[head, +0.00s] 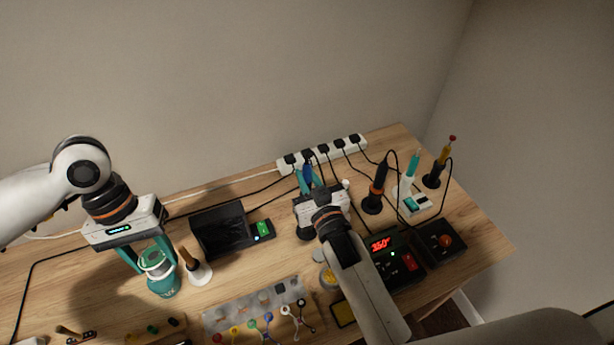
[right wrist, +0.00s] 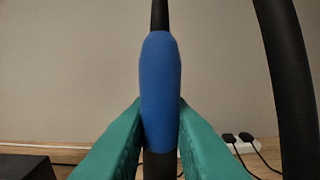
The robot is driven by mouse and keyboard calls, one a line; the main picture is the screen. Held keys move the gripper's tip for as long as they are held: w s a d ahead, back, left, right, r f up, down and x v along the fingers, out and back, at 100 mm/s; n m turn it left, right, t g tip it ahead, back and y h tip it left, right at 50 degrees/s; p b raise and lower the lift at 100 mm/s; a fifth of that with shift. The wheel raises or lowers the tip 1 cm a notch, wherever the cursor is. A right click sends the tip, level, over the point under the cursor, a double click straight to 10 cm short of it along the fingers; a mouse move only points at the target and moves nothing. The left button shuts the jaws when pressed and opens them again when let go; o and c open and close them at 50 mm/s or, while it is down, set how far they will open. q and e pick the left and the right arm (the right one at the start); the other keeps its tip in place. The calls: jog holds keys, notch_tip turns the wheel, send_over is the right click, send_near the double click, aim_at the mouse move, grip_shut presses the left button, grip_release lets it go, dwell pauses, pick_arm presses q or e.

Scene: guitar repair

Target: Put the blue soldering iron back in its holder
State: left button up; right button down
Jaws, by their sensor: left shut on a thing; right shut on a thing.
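The blue soldering iron (head: 308,174) is held near the back of the bench by my right gripper (head: 307,184). In the right wrist view the iron's blue grip (right wrist: 160,90) stands upright between the two teal fingers (right wrist: 160,140), which press on its sides. My left gripper (head: 150,258) is shut around the upper part of a teal jar (head: 163,283) at the left of the bench. At the right, black stands hold an orange-banded iron (head: 377,185) and a yellow, red-tipped tool (head: 444,160). I cannot tell which holder belongs to the blue iron.
A white power strip (head: 322,152) with several plugs and cables runs along the back. A black box (head: 220,230), a brown-handled tool in a white stand (head: 194,266), a station with red digits (head: 382,245) and a teal-and-white tool (head: 411,172) crowd the wooden bench (head: 475,240).

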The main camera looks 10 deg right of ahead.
pick_arm(q)
jog(key=shift+r, duration=0.15)
pick_arm(e)
jog(key=shift+f, duration=0.1)
dwell(0.4)
